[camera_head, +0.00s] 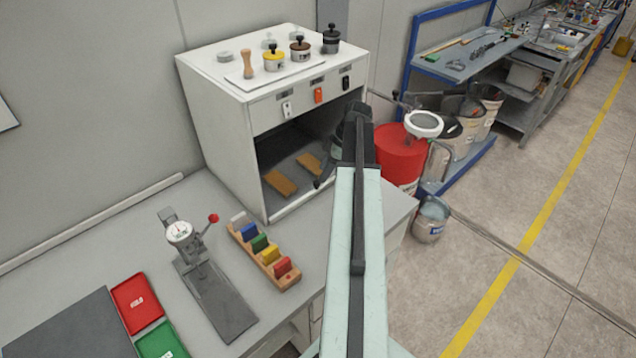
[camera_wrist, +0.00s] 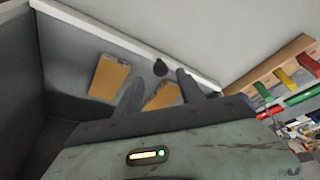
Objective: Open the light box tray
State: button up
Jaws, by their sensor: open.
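The light box (camera_head: 215,135) is a white cabinet on the bench with a dark open front. Its grey tray (camera_head: 291,170) lies low inside and bears two tan panels (camera_head: 280,183). In the wrist view the tray (camera_wrist: 72,65) shows from above, with a white front edge (camera_wrist: 120,38) and a small black knob (camera_wrist: 160,67). My gripper (camera_wrist: 159,82) is open and empty; its dark fingers point toward the knob, which shows between the fingertips. I cannot tell the remaining gap or any contact. In the head view my arm hides the box's right front.
Jars and a wooden-handled tool stand on the box top (camera_head: 235,88). A wooden rack of coloured blocks (camera_head: 262,250) and a gauge stand (camera_head: 215,295) stand on the bench left of my arm. A red drum (camera_head: 400,160) stands to the right. Floor (camera_head: 560,210) is clear farther right.

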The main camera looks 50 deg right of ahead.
aim_at(317, 182)
jog(key=b+x, duration=0.2)
jog(key=x, duration=0.2)
jog(key=shift+s+f+b, duration=0.1)
jog(key=shift+b, duration=0.2)
jog(key=shift+w+a+f+b, duration=0.2)
jog(key=shift+f+b, duration=0.1)
jog(key=shift+r, duration=0.1)
grip_shut()
dwell(0.6)
